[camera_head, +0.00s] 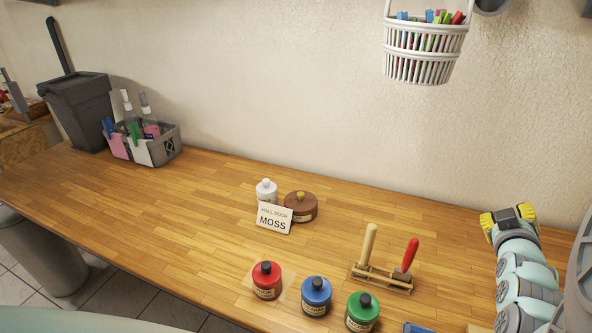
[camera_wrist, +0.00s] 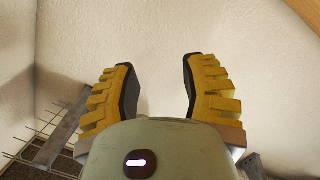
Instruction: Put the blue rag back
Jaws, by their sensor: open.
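No blue rag shows clearly. A small blue thing (camera_head: 418,328) lies on the wooden worktop at the bottom edge of the head view; it is cut off and I cannot tell if it is the rag. My gripper (camera_head: 512,213) is at the right of the head view, with yellow ridged fingers. In the wrist view my gripper (camera_wrist: 158,90) is open, its fingers apart with only pale wall between them. It holds nothing and is apart from the blue thing.
Red (camera_head: 267,281), blue (camera_head: 316,296) and green (camera_head: 362,312) jars stand at the front. A tool rack (camera_head: 381,279), MOSS card (camera_head: 274,218), brown pot (camera_head: 301,207), white bottle (camera_head: 266,193) and grey caddy (camera_head: 166,146) share the worktop (camera_head: 200,205). A white basket (camera_head: 425,62) hangs on the wall.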

